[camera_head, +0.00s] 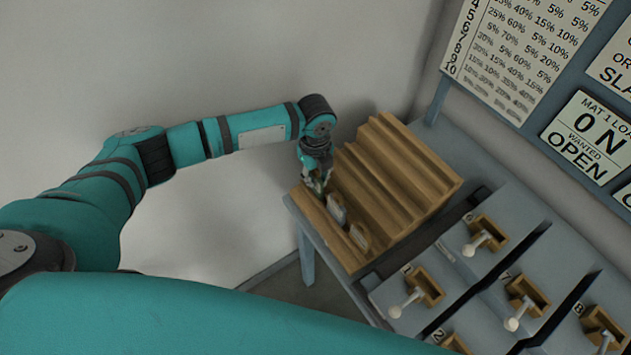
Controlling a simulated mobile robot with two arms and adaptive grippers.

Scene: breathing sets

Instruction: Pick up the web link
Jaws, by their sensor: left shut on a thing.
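My left gripper (317,180) is at the near left end of a stepped wooden rack (405,165), pointing down. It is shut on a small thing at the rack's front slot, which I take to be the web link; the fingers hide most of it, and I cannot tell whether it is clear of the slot. Two similar small pale pieces, one (337,208) beside the gripper and one (360,238) further right, stand in the same slot. My right gripper is not in view.
The rack stands on a grey-blue table (452,140) against the wall. To its right are grey panels with wooden blocks and white-knobbed levers (485,240). A board with signs (588,135) rises behind. The rack's rear steps look empty.

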